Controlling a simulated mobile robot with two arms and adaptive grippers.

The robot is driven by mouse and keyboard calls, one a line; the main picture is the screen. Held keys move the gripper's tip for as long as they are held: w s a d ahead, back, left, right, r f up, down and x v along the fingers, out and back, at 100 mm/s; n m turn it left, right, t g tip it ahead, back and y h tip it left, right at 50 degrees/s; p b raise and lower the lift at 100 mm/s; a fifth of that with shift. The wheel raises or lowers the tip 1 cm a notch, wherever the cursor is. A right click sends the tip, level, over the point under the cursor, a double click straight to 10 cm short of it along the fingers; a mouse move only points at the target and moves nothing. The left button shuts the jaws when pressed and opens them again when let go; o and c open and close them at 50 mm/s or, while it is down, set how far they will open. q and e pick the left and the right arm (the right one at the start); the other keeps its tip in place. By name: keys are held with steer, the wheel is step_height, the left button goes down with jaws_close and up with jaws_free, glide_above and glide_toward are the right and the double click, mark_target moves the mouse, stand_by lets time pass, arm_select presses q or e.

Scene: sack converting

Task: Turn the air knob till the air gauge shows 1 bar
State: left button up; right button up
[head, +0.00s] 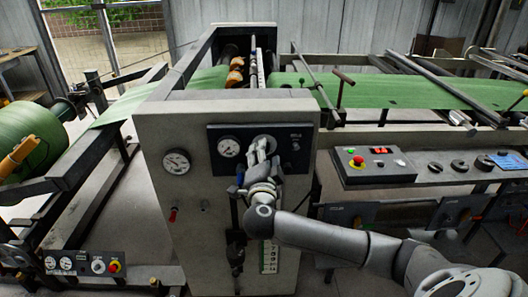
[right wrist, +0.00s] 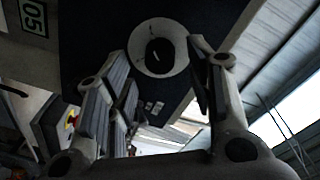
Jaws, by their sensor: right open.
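The black panel (head: 215,168) on the grey machine cabinet carries a small white round gauge (head: 229,147); its needle and scale are too small to read. The air knob (head: 264,142), right of that gauge, is partly hidden by my right gripper (head: 262,152). In the right wrist view the knob (right wrist: 160,50) shows as a light ring with a dark centre and a pale mark. My right gripper (right wrist: 157,60) is open, its fingers on either side of the knob in the picture; I cannot tell whether they touch it. My left gripper is not in view.
A larger white gauge (head: 176,161) sits on the cabinet left of the panel. A green roll (head: 28,138) and green web (head: 420,92) run across the machine. A lower panel (head: 85,263) is at bottom left.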

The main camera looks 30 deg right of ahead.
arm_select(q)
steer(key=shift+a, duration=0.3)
arm_select(e)
steer(key=shift+x, duration=1.15)
steer(key=c, duration=1)
arm_select(q)
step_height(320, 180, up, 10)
steer(key=p, duration=1)
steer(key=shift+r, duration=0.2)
arm_select(e)
steer(key=shift+s+f+m+y, duration=0.1)
steer(key=shift+m+y, duration=0.15)
steer(key=shift+m, duration=2.95)
steer(key=shift+f+m+y, duration=0.1)
steer(key=shift+m+y, duration=0.15)
steer(key=shift+m, duration=2.95)
steer(key=shift+c, duration=0.2)
steer(key=o, duration=1)
steer(key=shift+r, duration=0.1)
